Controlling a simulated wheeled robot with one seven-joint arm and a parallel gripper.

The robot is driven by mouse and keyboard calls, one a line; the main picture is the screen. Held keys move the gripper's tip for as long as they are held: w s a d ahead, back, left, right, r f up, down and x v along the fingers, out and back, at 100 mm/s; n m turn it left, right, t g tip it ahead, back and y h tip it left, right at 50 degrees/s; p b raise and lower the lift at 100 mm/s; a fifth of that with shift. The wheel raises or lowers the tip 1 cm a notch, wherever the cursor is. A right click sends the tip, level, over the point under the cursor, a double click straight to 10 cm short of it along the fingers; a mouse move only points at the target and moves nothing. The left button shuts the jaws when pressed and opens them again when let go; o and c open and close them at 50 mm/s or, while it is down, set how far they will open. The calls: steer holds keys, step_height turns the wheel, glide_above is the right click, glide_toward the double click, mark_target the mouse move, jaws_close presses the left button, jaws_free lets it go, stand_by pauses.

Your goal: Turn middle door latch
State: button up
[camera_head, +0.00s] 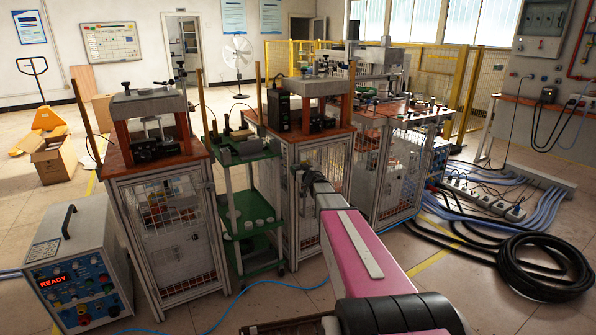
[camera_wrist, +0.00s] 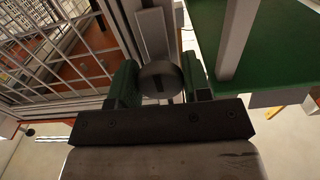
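The middle door latch (camera_wrist: 160,78) is a dark round knob with a slot, on a grey metal post in the wrist view. My gripper (camera_wrist: 160,88) has its two green fingers apart, one on each side of the knob. Whether the fingers touch it is not clear. The latch is hidden there behind my gripper and arm.
A green cart (camera_head: 250,195) stands close left of the middle cabinet, and its green panel (camera_wrist: 270,45) shows close by in the wrist view. The left cabinet (camera_head: 165,230) and a READY heater unit (camera_head: 75,270) are further left. Hoses (camera_head: 540,265) lie on the right floor.

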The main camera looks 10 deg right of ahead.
steer(key=shift+n, duration=0.4)
steer(key=n, duration=0.3)
steer(key=shift+n, duration=0.4)
steer(key=n, duration=0.4)
steer(key=shift+n, duration=0.3)
steer(key=n, duration=0.4)
steer(key=shift+d, duration=0.1)
steer(key=n, duration=0.4)
steer(key=shift+n, duration=0.3)
steer(key=o, duration=0.9)
steer(key=shift+r, duration=0.1)
